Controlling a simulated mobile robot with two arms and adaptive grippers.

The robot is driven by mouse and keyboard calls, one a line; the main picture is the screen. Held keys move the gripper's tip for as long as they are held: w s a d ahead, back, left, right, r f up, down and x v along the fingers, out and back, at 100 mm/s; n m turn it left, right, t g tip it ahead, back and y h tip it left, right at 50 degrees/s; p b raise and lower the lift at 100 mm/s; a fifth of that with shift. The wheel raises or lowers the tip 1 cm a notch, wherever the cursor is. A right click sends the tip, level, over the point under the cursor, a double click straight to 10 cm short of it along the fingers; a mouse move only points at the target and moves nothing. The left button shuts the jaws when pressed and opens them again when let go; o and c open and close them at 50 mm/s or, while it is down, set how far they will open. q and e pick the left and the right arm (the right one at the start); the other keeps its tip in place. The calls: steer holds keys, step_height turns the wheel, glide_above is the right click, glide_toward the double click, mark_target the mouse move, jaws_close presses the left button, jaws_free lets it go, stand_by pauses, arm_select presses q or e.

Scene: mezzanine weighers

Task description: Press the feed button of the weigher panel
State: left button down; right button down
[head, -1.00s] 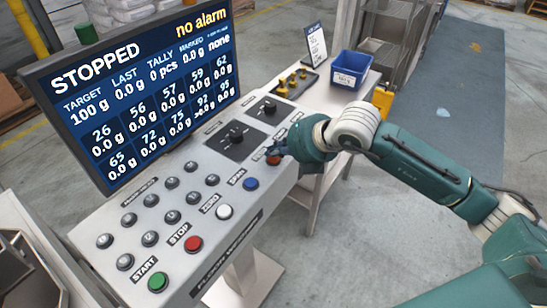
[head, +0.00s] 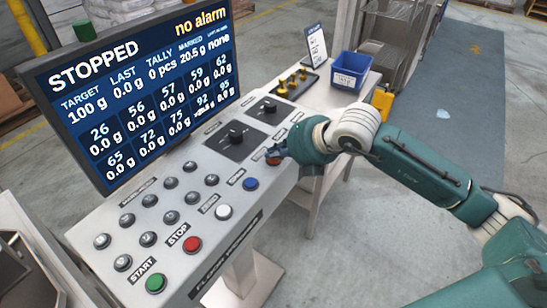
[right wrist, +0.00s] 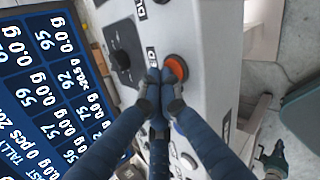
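The weigher panel (head: 262,197) is a grey sloped console with a screen (head: 135,85) reading STOPPED and "no alarm". An orange button (head: 273,160) is at the right end of its front row, partly hidden by my right gripper (head: 281,150). In the right wrist view, the orange button (right wrist: 177,67) sits just beside the fingertips of my right gripper (right wrist: 160,78). Its label is mostly covered; letters like "ED" show. The fingers are together with nothing between them. I cannot tell whether they touch the button. My left gripper is out of view.
Blue (head: 250,184), white (head: 223,211), red STOP (head: 192,244) and green START (head: 156,283) buttons line the front edge. Black knobs (head: 237,134) are behind. A side table with a blue bin (head: 350,70) stands at the back right. Open floor lies at front right.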

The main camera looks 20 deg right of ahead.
mark_target(275, 161)
steer(key=shift+r+p, duration=0.35)
steer(key=shift+r, duration=0.45)
steer(key=shift+r+p, duration=1.35)
steer(key=shift+r, duration=1.2)
